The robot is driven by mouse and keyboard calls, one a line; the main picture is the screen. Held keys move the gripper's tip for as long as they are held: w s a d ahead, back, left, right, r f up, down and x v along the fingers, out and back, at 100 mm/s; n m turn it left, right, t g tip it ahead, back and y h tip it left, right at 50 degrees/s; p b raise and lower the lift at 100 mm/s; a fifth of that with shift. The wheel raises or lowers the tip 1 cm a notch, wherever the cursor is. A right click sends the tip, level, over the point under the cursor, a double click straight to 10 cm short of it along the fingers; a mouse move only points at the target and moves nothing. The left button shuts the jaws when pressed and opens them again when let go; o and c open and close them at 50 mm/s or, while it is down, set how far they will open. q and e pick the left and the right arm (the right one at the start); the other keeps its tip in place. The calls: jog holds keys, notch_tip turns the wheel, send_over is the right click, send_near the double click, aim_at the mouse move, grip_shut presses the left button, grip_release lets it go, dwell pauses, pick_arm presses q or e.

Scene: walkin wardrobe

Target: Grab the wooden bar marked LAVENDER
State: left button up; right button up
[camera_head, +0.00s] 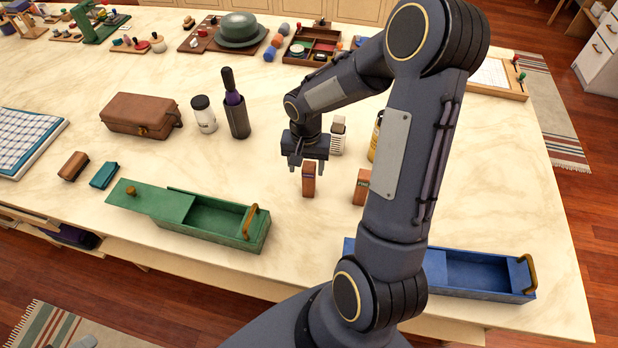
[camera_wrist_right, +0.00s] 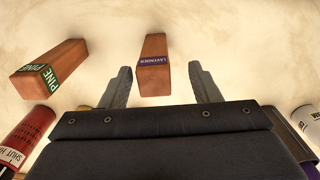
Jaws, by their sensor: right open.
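The wooden bar marked LAVENDER (camera_head: 309,182) stands upright on the marble-look table in the head view. In the right wrist view, this reddish-brown bar (camera_wrist_right: 153,78) has a purple LAVENDER label and lies between my finger lines, nearer the left finger. My right gripper (camera_head: 305,161) is open above the bar, and its fingers (camera_wrist_right: 161,82) do not appear to touch it. A similar bar with a green PINE label (camera_wrist_right: 50,68) is beside it; in the head view it is the brown bar (camera_head: 361,188) to the right. My left gripper is not in view.
An open green box (camera_head: 258,238) and an open blue box (camera_head: 510,296) lie along the near edge. A pale brush-like item (camera_head: 338,138) and a yellow bottle (camera_head: 374,142) stand close behind the gripper.

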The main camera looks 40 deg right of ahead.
aim_at(309, 177)
jog(key=f+b, duration=0.1)
jog(key=f, duration=0.1)
jog(key=f+b, duration=0.1)
jog(key=f, duration=0.2)
jog(key=shift+d+f+b, duration=0.4)
jog(key=shift+r, duration=0.1)
